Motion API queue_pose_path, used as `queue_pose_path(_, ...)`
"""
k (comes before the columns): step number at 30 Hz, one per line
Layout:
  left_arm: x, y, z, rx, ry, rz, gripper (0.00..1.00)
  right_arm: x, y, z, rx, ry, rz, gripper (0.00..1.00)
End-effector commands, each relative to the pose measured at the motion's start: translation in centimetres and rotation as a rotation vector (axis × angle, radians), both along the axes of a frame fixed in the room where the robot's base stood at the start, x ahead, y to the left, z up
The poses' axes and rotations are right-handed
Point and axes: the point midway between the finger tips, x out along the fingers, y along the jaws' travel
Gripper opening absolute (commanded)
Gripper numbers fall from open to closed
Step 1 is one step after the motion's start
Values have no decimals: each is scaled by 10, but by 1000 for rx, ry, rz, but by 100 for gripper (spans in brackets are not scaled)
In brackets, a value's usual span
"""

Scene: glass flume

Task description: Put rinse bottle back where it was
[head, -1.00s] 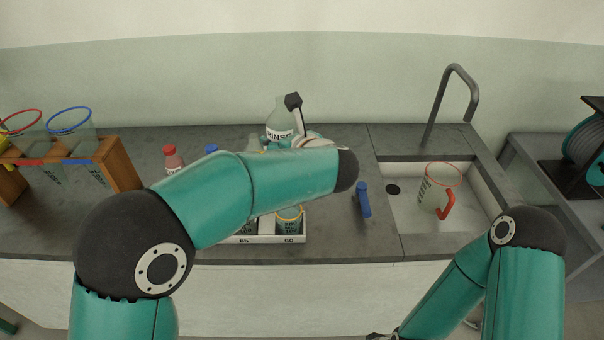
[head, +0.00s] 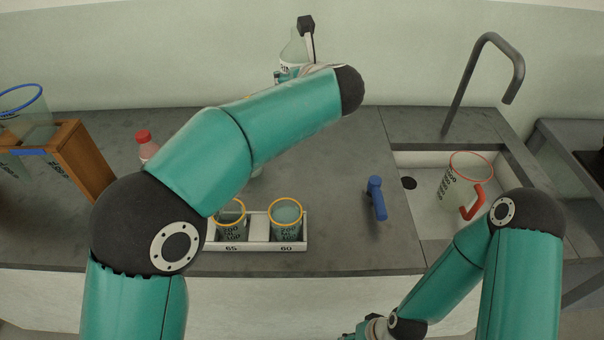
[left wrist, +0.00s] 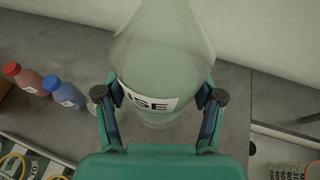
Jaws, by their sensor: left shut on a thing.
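The rinse bottle (head: 294,52) is clear with a white label and a dark nozzle top. My left gripper (head: 288,75) is shut on it at the back of the counter, partly hidden by my forearm. In the left wrist view the bottle (left wrist: 165,62) stands between the two fingers (left wrist: 163,108), its label partly readable as "ISE". It appears held above the grey counter (head: 335,150). My right gripper (head: 362,332) is low at the bottom edge, in front of the counter; its fingers are too small and cut off to read.
A white tray (head: 258,243) marked 65 and 60 holds yellow-rimmed beakers. Red-capped (head: 147,146) and blue-capped (left wrist: 64,93) bottles stand left. A wooden rack (head: 84,160) is far left. A blue handle (head: 376,197), a tap (head: 484,70) and a sink with a red-handled jug (head: 464,180) are right.

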Motion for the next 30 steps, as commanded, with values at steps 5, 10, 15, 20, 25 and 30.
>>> queue_pose_path(5,0,-5,-21,1,0,-8,31,0,0,-13,0,0,0,40)
queue_pose_path(10,0,-9,-56,4,4,-14,31,0,0,-20,0,0,0,40)
queue_pose_path(15,0,-11,-103,4,5,-18,31,0,0,-26,0,0,0,40)
queue_pose_path(20,0,-11,-140,4,3,-18,31,0,0,-29,0,-1,0,40)
queue_pose_path(25,1,-11,-162,2,1,-18,31,0,0,-29,0,-1,0,40)
queue_pose_path(30,1,-11,-174,1,1,-17,31,0,0,-30,0,-1,0,40)
